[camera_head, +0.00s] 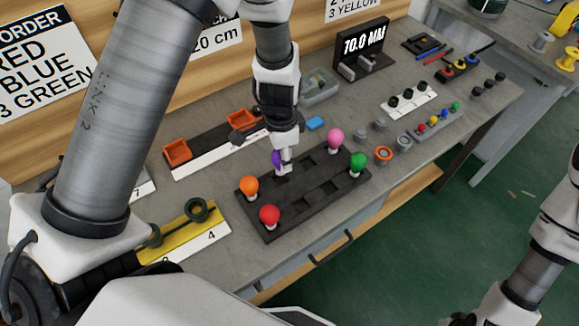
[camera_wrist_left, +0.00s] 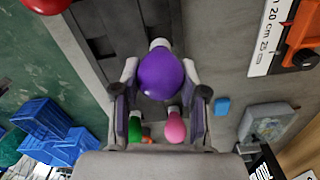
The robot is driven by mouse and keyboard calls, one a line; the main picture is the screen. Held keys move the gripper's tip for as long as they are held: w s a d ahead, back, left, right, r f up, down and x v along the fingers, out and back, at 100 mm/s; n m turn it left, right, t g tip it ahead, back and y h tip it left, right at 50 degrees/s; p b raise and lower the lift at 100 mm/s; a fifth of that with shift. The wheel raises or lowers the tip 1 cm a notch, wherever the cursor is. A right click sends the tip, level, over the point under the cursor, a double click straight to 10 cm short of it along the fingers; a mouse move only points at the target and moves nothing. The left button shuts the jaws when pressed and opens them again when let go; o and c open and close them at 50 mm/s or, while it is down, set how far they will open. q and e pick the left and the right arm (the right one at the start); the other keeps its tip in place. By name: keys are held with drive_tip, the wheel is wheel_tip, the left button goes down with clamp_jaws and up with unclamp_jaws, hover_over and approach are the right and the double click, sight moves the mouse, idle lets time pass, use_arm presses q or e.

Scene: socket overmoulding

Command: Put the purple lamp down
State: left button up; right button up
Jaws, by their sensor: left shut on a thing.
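My left gripper (camera_head: 285,166) is shut on the purple lamp (camera_head: 276,158), over the back edge of the black socket board (camera_head: 317,201). The gripper mostly hides the lamp in the head view. In the left wrist view, the round purple bulb (camera_wrist_left: 160,76) sits between the two fingers, its pale base pointing toward the board. I cannot tell whether the base touches a socket. An orange lamp (camera_head: 249,186) and a red lamp (camera_head: 269,215) stand at the board's left end. A pink lamp (camera_head: 335,137) and a green lamp (camera_head: 357,160) stand at its right end. My right gripper is out of frame.
Empty recesses show in the board's middle. A blue block (camera_head: 316,123) and a grey bin (camera_head: 319,88) lie behind it. An orange ring part (camera_head: 383,154) is to its right. A strip with orange trays (camera_head: 178,152) lies to the left. A yellow fixture (camera_head: 178,232) stands at front left.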

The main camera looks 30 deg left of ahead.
use_arm(q)
wheel_tip(320, 180, down, 3)
drive_tip(key=shift+d+f, duration=0.1)
drive_tip(key=shift+s+f, duration=0.1)
drive_tip(key=shift+f, duration=0.2)
drive_tip(key=shift+f+b, duration=0.25)
drive_tip(key=shift+b, duration=0.05)
drive_tip(key=o, duration=1.3)
drive_tip(key=shift+r, duration=0.1)
drive_tip(key=shift+c, duration=0.2)
wheel_tip(320, 180, up, 12)
drive_tip(key=shift+r, duration=0.2)
